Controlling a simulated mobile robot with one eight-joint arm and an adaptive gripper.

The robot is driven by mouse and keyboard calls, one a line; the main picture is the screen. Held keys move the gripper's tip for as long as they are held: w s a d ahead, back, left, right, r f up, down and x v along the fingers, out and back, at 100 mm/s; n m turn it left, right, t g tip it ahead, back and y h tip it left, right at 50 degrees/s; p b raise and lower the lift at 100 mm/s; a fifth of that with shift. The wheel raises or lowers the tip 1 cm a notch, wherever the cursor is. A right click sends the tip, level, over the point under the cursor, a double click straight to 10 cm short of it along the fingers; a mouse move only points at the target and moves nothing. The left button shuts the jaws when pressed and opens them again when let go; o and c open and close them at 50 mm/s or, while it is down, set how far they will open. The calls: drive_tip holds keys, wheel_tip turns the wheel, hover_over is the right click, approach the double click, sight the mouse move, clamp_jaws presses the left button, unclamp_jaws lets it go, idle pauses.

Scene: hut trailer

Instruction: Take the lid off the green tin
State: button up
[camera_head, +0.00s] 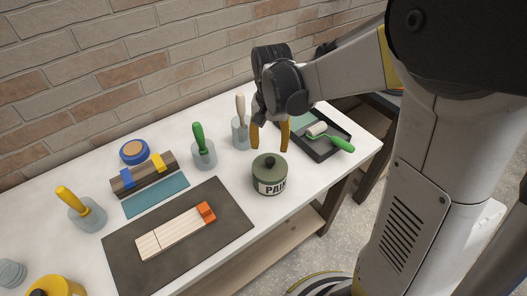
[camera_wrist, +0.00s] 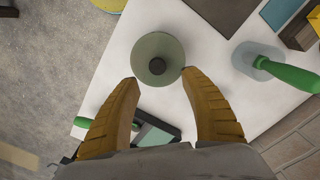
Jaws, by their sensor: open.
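The green tin (camera_head: 270,182) stands upright on the white bench, with a label reading "PAIN" on its side. Its flat green lid (camera_head: 262,167) is on top and has a dark round knob (camera_head: 270,161). In the wrist view, the lid (camera_wrist: 146,50) is seen from above with its knob (camera_wrist: 157,66) near the middle. My gripper (camera_head: 270,150) is above and just behind the tin, pointing down. Its two yellow-brown fingers are spread apart, with nothing between them. In the wrist view, the fingertips (camera_wrist: 160,75) lie on either side of the lid's near edge.
A paint tray (camera_head: 322,148) with a green-handled roller (camera_head: 332,139) lies right of the tin. Jars with a green-handled tool (camera_head: 198,140) and a pale-handled tool (camera_head: 240,108) stand behind it. A dark mat (camera_head: 120,253) with a wooden piece lies left. The bench's front edge is close.

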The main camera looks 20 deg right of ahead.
sight(270, 160)
drive_tip(key=f, duration=0.2)
drive_tip(key=f+b, duration=0.1)
drive_tip(key=f, duration=0.1)
drive_tip(key=f+b, duration=0.1)
drive_tip(key=f, duration=0.1)
drive_tip(key=shift+s+f, duration=0.35)
drive_tip(key=shift+f, duration=0.5)
clamp_jaws()
